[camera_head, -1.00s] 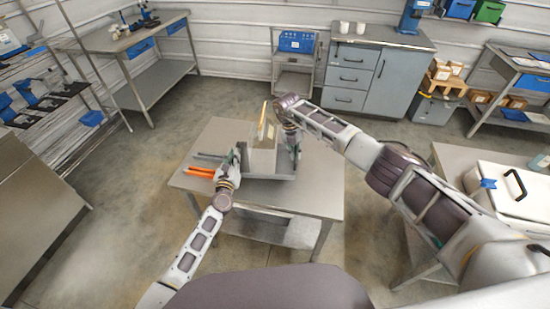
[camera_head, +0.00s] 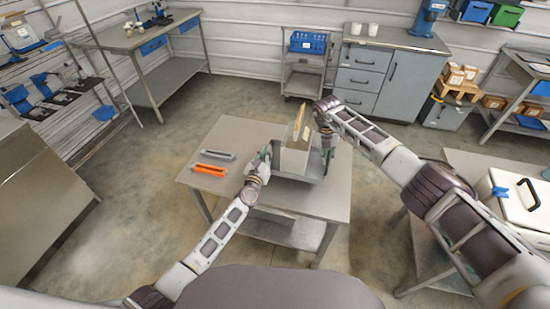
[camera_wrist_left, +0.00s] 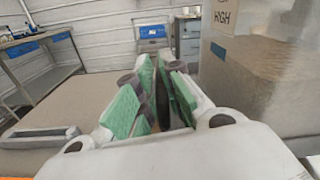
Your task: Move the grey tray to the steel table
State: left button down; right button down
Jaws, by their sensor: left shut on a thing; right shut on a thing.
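The grey tray (camera_head: 300,176) is at the right part of the small grey table in the middle, carrying a clear-walled box (camera_head: 294,160) with a tan piece (camera_head: 300,120) sticking up. My left gripper (camera_head: 264,160) is shut on the tray's left side and my right gripper (camera_head: 327,145) on its right side. In the left wrist view, the green-padded left fingers (camera_wrist_left: 160,100) close around a dark upright edge. The box (camera_wrist_left: 250,75) beside them is marked HIGH and holds brownish material. I cannot tell whether the tray touches the tabletop. Which table is the steel one is unclear.
An orange tool (camera_head: 209,170) and a grey tool (camera_head: 217,155) lie on the middle table (camera_head: 225,190). A white case (camera_head: 515,200) stands on a table at the right. A workbench (camera_head: 140,38) is at back left. Open floor surrounds the middle table.

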pick_arm(q)
jog(key=shift+d, duration=0.2)
pick_arm(e)
jog(key=shift+a, duration=0.15)
